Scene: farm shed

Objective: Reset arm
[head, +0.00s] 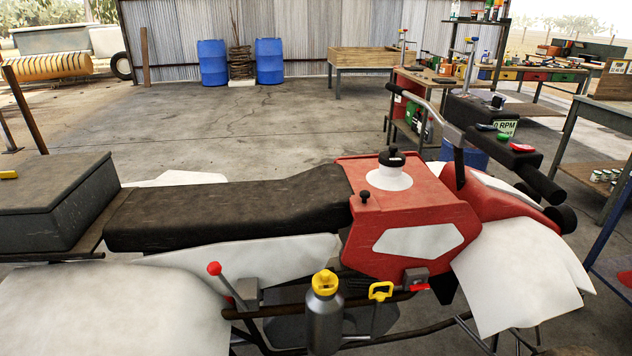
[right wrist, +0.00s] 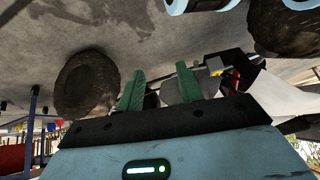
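My right gripper (right wrist: 160,82) shows in the right wrist view. Its two green fingers stand apart with a clear gap and nothing visible is held between them. Parts of a vehicle show beyond the fingers, with a yellow and a red detail to the right. Neither gripper nor arm shows in the head view. My left gripper is in neither view.
A red and white quad bike (head: 410,205) with a black seat (head: 230,213) fills the head view's foreground. A grey bottle with a yellow cap (head: 324,315) stands at its near side. Workbenches stand back right; open concrete floor (head: 180,130) lies beyond the bike.

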